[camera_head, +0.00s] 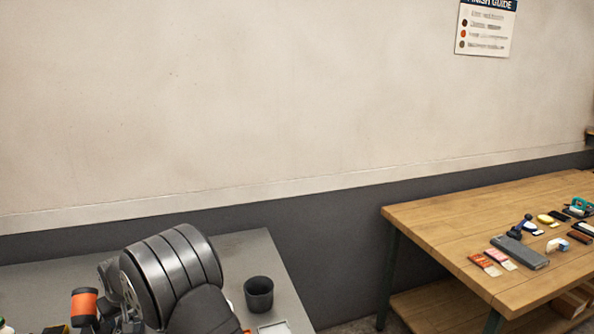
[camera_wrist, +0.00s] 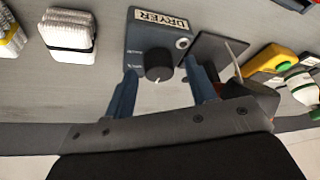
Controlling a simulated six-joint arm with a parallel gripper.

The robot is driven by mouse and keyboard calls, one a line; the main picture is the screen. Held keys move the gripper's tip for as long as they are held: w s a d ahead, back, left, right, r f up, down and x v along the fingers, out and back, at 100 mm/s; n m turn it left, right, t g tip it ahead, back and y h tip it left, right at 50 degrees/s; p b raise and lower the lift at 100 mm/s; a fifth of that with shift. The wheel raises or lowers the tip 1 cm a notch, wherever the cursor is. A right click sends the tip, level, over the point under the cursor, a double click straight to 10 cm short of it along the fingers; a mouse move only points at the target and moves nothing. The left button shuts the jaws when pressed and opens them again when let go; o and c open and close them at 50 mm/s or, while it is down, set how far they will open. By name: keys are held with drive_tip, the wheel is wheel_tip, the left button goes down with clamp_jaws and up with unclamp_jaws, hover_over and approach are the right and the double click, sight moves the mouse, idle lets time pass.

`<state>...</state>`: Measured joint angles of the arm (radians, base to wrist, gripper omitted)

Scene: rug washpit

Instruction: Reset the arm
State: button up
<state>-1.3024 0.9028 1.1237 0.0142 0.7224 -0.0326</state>
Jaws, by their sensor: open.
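My gripper (camera_wrist: 163,84) shows in the wrist view with its two blue-grey fingers spread apart and nothing visibly clamped. A blue-grey box labelled DRYER (camera_wrist: 142,34) lies just beyond the fingertips, and its black knob (camera_wrist: 159,66) shows between them. I cannot tell whether the fingers touch the box. In the head view my arm fills the lower left over a grey bench (camera_head: 240,249), and the fingertips cannot be made out there.
In the wrist view, a white bristly block (camera_wrist: 68,36) is left of the box; a yellow item (camera_wrist: 284,66) and a white bottle (camera_wrist: 302,87) are right. In the head view, a dark cup (camera_head: 259,294) stands beside my arm. A wooden table (camera_head: 430,224) holds several small items.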

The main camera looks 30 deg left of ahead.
drive_tip(key=shift+m+t, duration=0.3)
drive_tip(key=shift+m, duration=0.3)
drive_tip(key=shift+o, duration=0.2)
